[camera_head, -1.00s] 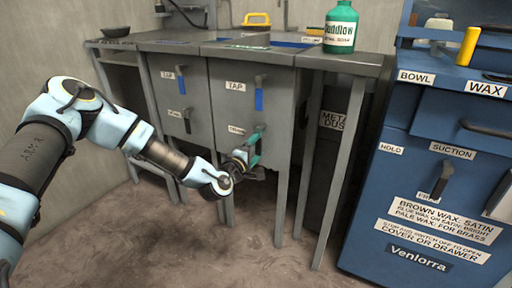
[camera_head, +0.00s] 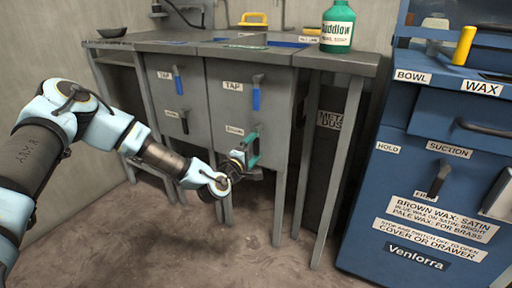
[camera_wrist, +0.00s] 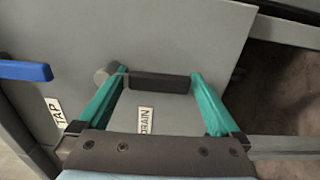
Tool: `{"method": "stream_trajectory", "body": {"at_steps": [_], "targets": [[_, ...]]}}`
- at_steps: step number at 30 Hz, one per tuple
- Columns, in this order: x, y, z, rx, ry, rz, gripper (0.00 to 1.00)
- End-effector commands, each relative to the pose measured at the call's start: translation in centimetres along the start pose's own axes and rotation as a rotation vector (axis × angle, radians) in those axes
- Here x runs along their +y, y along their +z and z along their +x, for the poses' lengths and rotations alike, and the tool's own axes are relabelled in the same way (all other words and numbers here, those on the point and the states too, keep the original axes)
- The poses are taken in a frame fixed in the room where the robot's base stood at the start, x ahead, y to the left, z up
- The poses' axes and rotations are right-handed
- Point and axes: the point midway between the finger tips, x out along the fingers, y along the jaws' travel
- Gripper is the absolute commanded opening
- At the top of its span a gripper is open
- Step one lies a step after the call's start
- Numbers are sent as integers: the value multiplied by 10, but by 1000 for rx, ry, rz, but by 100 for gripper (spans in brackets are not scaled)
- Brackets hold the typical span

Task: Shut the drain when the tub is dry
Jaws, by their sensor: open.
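My gripper (camera_head: 250,150) is at the right-hand grey cabinet front, below the tap handle. In the wrist view its two green fingers (camera_wrist: 160,100) are open, one on each side of the dark drain handle (camera_wrist: 160,82). The handle hangs down from a round pivot; contact with the fingers cannot be told. The DRAIN label (camera_wrist: 146,120) is beside it. The blue tap handle (camera_head: 257,92) hangs down above; it also shows in the wrist view (camera_wrist: 25,70). The blue tub (camera_head: 287,42) is set in the counter; whether it holds water cannot be seen.
A second front at left has its own blue tap handle (camera_head: 178,80) and dark lower handle (camera_head: 185,122). A green bottle (camera_head: 338,27) stands on the counter. A blue cabinet (camera_head: 430,170) stands at right. The floor (camera_head: 200,255) in front is clear.

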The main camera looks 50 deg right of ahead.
Motion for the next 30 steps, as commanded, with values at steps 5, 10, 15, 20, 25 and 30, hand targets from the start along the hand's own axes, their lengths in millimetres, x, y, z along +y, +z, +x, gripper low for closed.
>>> {"method": "stream_trajectory", "body": {"at_steps": [5, 10, 15, 20, 25, 30], "targets": [[0, -1, -24, 0, -3, -1, 100], [0, -1, -59, 1, -4, -2, 100], [0, -1, -88, 1, -3, -3, 100], [0, 0, -103, 0, -2, -1, 100], [0, 0, -106, 1, -1, -1, 100], [0, 0, -106, 0, -1, -1, 100]]}}
